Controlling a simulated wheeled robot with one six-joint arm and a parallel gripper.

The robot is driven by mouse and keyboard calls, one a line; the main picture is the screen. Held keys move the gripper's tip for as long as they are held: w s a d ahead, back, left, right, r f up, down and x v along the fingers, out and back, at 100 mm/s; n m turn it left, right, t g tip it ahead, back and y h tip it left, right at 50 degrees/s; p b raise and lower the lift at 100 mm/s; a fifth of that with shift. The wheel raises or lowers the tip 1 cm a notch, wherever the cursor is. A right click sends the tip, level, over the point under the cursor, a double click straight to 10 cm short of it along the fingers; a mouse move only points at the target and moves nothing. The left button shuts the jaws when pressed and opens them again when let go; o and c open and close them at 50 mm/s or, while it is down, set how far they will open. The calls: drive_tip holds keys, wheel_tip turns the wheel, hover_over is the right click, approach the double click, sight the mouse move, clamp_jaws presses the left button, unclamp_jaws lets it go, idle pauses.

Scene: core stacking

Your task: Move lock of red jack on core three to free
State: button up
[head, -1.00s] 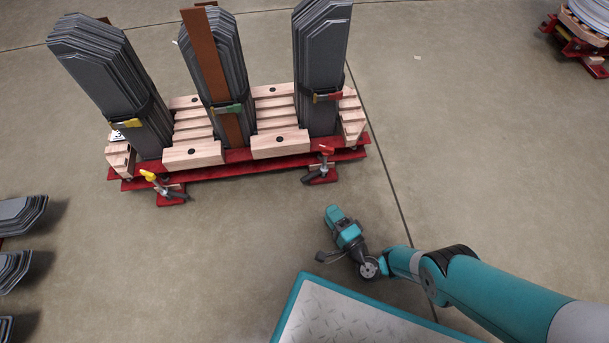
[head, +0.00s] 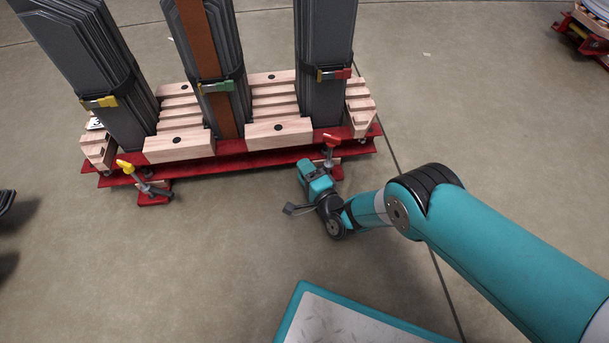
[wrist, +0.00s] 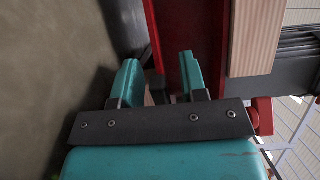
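The core (head: 175,165) stands on a red frame, with several upright stacks of grey sheets. A jack with a red handle (head: 331,141) is at its front right corner; my arm partly hides its lower part. My gripper (head: 306,168) is low, just in front of and left of this jack. In the wrist view my gripper (wrist: 160,70) shows two teal fingers apart, with the red frame beam (wrist: 172,40) close to the right finger. A red part (wrist: 263,115), perhaps of the jack, shows right of the gripper. I cannot tell the lock's position.
A jack with a yellow handle (head: 124,166) is at the front left corner. Wooden blocks (head: 278,132) line the frame's front. A teal-edged platform (head: 340,320) is at the bottom. Another red-framed load (head: 590,35) stands far right.

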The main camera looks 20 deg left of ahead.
drive_tip(key=shift+w+a, duration=0.1)
drive_tip(key=shift+a, duration=0.05)
clamp_jaws()
drive_tip(key=shift+f+g+p, duration=0.2)
drive_tip(key=shift+g+p, duration=0.1)
drive_tip(key=shift+p, duration=0.3)
